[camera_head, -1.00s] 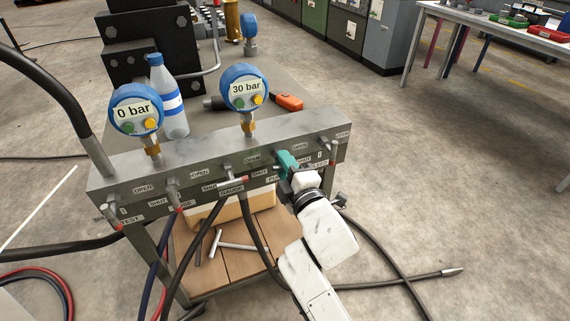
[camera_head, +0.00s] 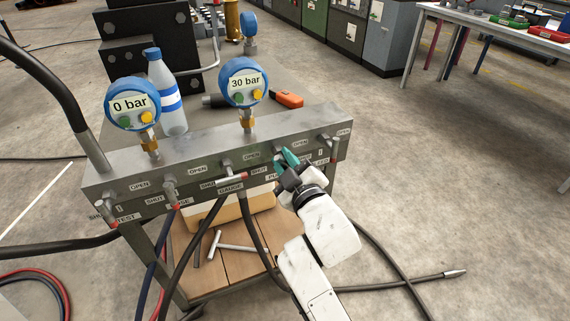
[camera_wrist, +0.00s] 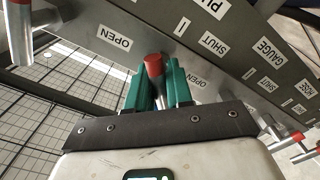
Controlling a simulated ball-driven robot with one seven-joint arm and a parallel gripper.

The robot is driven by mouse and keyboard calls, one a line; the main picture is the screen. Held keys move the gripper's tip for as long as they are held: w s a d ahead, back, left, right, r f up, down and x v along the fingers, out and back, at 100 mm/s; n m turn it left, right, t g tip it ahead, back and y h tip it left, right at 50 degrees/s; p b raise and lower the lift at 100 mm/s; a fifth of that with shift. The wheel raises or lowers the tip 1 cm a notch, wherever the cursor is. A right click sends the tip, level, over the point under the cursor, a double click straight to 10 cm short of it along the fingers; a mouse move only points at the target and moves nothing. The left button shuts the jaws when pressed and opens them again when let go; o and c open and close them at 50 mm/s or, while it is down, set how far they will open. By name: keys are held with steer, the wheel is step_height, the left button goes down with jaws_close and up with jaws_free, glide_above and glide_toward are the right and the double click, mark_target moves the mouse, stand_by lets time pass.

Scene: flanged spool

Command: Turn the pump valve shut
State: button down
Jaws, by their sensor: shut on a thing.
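The pump valve's handle has a red end (camera_wrist: 153,62) and sits between the teal fingers of my gripper (camera_head: 287,157) in the wrist view. My gripper is shut on it at the front of the grey manifold (camera_head: 130,175). OPEN and SHUT labels and a cut-off label starting "PU" are on the panel by the valve. In the head view the fingers and wrist hide most of this handle, so its exact angle is hard to tell there.
Other red-tipped valve handles (camera_head: 230,178) line the panel on both sides of my gripper. Gauges reading 0 bar (camera_head: 132,104) and 30 bar (camera_head: 244,82) stand on top. A bottle (camera_head: 168,95) stands behind. Hoses (camera_head: 250,240) hang below; floor at right is mostly open.

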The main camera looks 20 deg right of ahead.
steer(key=m+b, duration=0.2)
steer(key=m, duration=0.3)
steer(key=shift+f+m, duration=0.15)
steer(key=shift+m, duration=0.15)
steer(key=m+b, duration=0.1)
steer(key=m, duration=0.3)
steer(key=shift+m, duration=0.3)
steer(key=c, duration=1)
jaws_free()
steer(key=shift+s, duration=0.1)
steer(key=s, duration=1)
steer(key=shift+s, duration=0.35)
